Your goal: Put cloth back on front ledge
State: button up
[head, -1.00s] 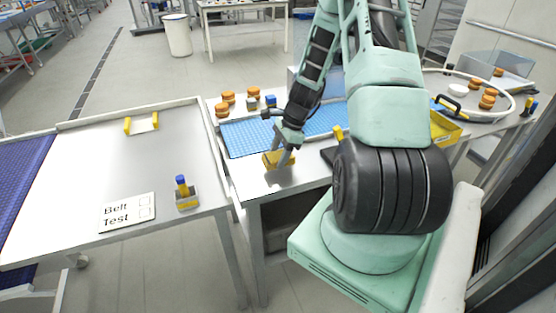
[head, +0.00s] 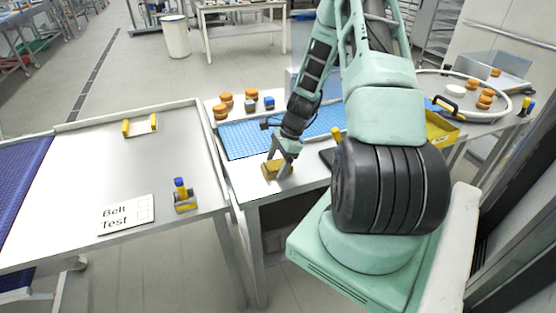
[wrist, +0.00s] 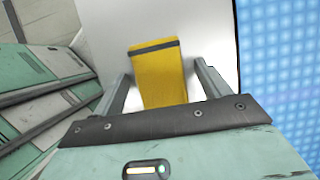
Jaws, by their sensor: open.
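The yellow cloth (head: 272,170) with a dark stripe lies on the bare metal front ledge (head: 250,188) of the table, in front of the blue mat. It also shows in the wrist view (wrist: 160,78), between and beyond the fingers. My gripper (head: 279,158) is open right at the cloth, its fingers pointing down. In the wrist view my gripper (wrist: 166,85) has one finger on each side of the cloth, with a gap on both sides. The far finger's contact with the ledge is too small to tell.
The blue mat (head: 245,138) lies behind the cloth, with several orange round items (head: 226,99) past it. A side table at left holds a Belt Test card (head: 127,213) and a blue-capped stand (head: 184,198). A yellow tray (head: 440,130) stands at right.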

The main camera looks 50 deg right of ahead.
jog(key=b+v, duration=0.2)
jog(key=v, duration=1)
jog(key=w+a+r+n+g+h, duration=0.1)
jog(key=a+r+n, duration=0.3)
jog(key=a+n, duration=0.75)
jog(key=w+a+r+n+g, duration=0.1)
jog(key=a+r+n+g, duration=0.3)
jog(key=a, duration=1.4)
jog(key=s+a+r+n+t+h, duration=0.2)
jog(key=s+a+n, duration=1.3)
jog(key=s+n, duration=0.1)
jog(key=shift+s+n+t+b, duration=0.3)
jog(key=shift+n, duration=0.05)
jog(key=shift+a, duration=0.15)
